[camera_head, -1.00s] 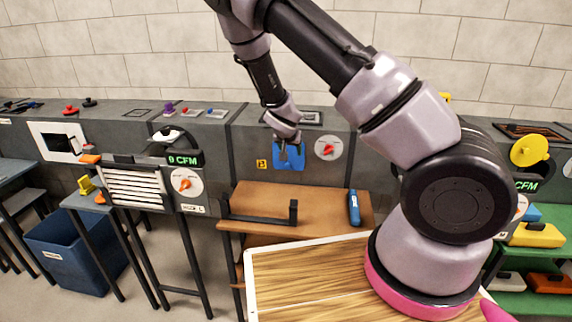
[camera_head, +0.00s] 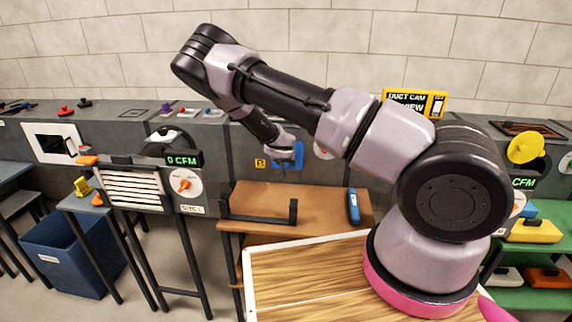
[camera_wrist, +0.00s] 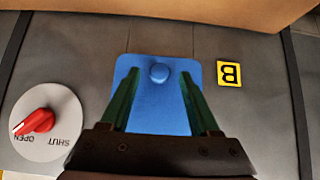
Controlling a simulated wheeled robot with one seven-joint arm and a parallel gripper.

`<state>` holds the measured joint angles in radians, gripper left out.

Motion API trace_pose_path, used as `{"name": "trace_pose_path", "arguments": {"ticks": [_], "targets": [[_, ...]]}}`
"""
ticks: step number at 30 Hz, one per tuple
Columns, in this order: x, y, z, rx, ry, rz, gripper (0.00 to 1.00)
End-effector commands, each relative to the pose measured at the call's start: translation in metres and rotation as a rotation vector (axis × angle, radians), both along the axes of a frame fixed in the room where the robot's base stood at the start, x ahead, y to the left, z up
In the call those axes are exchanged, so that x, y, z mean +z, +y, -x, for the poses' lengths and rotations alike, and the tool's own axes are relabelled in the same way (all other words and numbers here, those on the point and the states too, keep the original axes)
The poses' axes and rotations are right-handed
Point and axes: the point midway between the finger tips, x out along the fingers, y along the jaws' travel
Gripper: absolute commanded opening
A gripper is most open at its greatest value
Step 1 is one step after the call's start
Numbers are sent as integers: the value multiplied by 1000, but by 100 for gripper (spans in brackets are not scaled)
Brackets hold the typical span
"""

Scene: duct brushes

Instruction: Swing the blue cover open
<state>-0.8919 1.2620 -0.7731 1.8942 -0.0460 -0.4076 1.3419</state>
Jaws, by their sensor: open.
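The blue cover (camera_head: 299,153) is a flat panel on the grey duct front, partly hidden by my arm in the head view. In the wrist view the blue cover (camera_wrist: 157,115) lies flat, with a round blue knob (camera_wrist: 158,73) near its edge at the top of the picture. My gripper (camera_wrist: 159,78) is open, with one green finger on each side of the knob and a gap to both. Whether the fingertips touch the cover I cannot tell. In the head view my gripper (camera_head: 285,162) is in front of the cover.
A red dial (camera_wrist: 38,122) beside the cover points toward OPEN. A yellow B label (camera_wrist: 229,73) is on its other side. Below the duct, a brown shelf (camera_head: 262,198) holds a black bracket (camera_head: 260,216) and a blue object (camera_head: 353,206).

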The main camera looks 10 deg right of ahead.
Motion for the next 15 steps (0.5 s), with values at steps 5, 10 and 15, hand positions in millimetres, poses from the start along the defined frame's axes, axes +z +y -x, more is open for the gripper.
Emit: {"name": "trace_pose_path", "arguments": {"ticks": [5, 10, 15], "targets": [[-5, -2, -5, -1, 0, -1, 62], [-5, -2, -5, -1, 0, -1, 62], [-5, -2, -5, -1, 0, -1, 17]]}}
